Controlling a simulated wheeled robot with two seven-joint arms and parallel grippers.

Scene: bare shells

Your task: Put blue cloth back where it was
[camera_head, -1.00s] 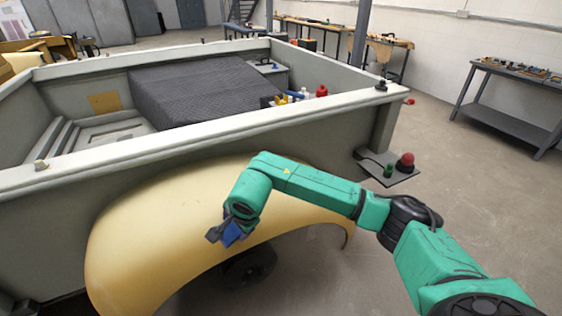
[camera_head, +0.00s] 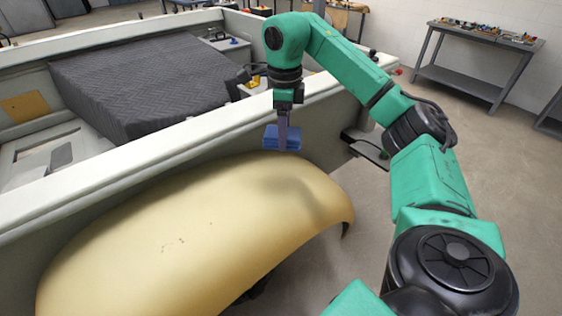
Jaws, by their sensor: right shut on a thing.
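The blue cloth (camera_head: 271,138) is a small folded pad. My right gripper (camera_head: 283,140) is shut on it and points downward. The cloth hangs beside the outer face of the trailer-like body's side wall, above the far right part of the yellow fender (camera_head: 190,220). A gap between cloth and fender cannot be told for certain. My left gripper is not in view.
The pale side rail (camera_head: 150,150) runs behind the cloth. A dark quilted block (camera_head: 140,80) fills much of the body's bed. A small shelf (camera_head: 368,150) juts out at the corner, partly hidden by my arm. A workbench (camera_head: 470,60) stands at the back right, with open floor before it.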

